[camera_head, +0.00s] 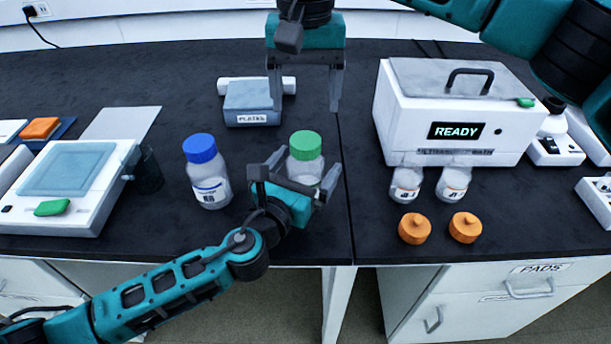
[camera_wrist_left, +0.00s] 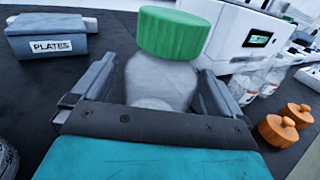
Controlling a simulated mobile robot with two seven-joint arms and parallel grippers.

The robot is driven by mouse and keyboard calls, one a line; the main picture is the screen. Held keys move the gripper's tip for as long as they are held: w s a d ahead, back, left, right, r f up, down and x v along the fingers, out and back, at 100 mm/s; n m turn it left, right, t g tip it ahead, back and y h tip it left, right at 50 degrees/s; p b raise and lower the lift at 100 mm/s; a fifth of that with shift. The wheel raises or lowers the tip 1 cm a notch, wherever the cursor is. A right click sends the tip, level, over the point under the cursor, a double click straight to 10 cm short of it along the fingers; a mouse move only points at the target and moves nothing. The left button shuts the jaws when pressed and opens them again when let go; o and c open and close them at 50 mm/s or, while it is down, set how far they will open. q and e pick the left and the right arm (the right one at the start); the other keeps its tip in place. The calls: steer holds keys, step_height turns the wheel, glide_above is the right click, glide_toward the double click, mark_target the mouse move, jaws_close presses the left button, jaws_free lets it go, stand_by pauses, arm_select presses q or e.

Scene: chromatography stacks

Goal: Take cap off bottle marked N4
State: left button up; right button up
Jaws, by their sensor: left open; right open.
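A clear bottle with a green cap (camera_head: 305,146) stands on the dark bench. Its label is hidden, so I cannot read its mark. My left gripper (camera_head: 296,183) is open at this bottle. In the left wrist view, its fingers lie either side of the bottle's body (camera_wrist_left: 160,82), below the green cap (camera_wrist_left: 172,32); I cannot tell whether they touch it. A bottle with a blue cap (camera_head: 200,148) stands to the left; its label (camera_head: 210,194) is too small to read surely. My right gripper (camera_head: 306,108) is open, empty and pointing down, behind the green-capped bottle.
Two small uncapped bottles (camera_head: 406,184) (camera_head: 453,183) stand before the white READY box (camera_head: 455,105). Two orange caps (camera_head: 415,229) (camera_head: 466,228) lie near the bench front. A PLATES box (camera_head: 252,103) is at the back, and a white device (camera_head: 70,178) at the left.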

arm_select(q)
steer(key=shift+x, duration=0.85)
